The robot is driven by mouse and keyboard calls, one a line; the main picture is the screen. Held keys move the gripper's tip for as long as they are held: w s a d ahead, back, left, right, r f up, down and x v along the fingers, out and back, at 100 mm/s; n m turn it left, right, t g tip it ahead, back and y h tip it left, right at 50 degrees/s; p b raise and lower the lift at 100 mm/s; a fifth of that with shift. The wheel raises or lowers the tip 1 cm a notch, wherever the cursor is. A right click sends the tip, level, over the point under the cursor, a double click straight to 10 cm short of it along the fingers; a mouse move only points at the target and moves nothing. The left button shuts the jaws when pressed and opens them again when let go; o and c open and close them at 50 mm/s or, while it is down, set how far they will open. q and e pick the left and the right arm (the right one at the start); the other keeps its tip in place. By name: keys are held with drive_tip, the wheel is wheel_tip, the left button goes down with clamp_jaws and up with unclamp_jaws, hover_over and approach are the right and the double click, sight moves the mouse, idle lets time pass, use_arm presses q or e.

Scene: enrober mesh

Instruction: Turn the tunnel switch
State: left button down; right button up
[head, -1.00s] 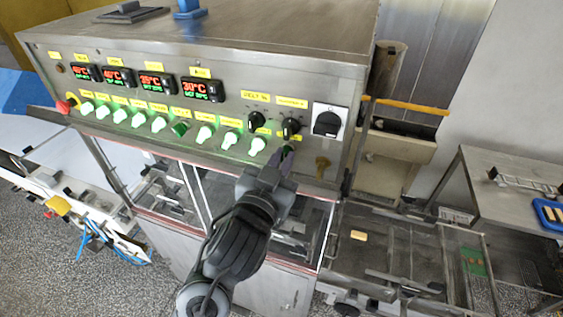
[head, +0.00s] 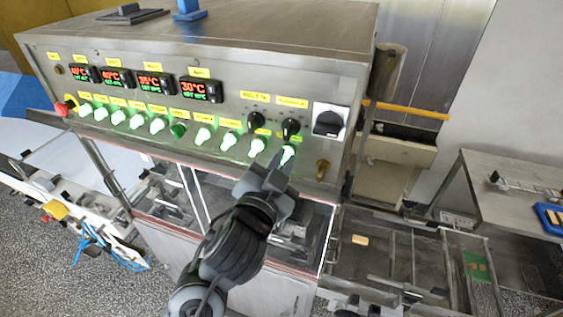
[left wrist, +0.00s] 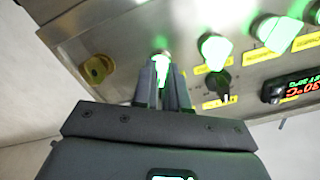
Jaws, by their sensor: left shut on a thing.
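A row of green switches runs along the front of the steel control panel (head: 240,72). My left gripper (head: 282,165) comes up from below and is shut on the rightmost green switch (head: 287,153), which glows bright green. In the left wrist view, my left gripper (left wrist: 163,85) has both fingers close around this lit switch (left wrist: 161,60), and they hide part of it. The yellow labels are too small to read, so I cannot tell which one says tunnel. My right gripper is not in view.
A dark green switch (head: 178,130) sits in the row among glowing ones. Two black knobs (head: 256,121) (head: 291,128) are just above my gripper. A large black rotary switch (head: 328,123) and a brass fitting (head: 322,168) lie to the right. A red button (head: 63,107) is at far left.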

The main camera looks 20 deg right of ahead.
use_arm(q)
drive_tip(key=c, duration=1.2)
unclamp_jaws()
drive_tip(key=shift+o, duration=0.2)
drive_tip(key=shift+s+a, duration=0.25)
drive_tip(key=shift+s, duration=0.05)
drive_tip(key=b+v, duration=0.2)
drive_tip(key=v, duration=0.8)
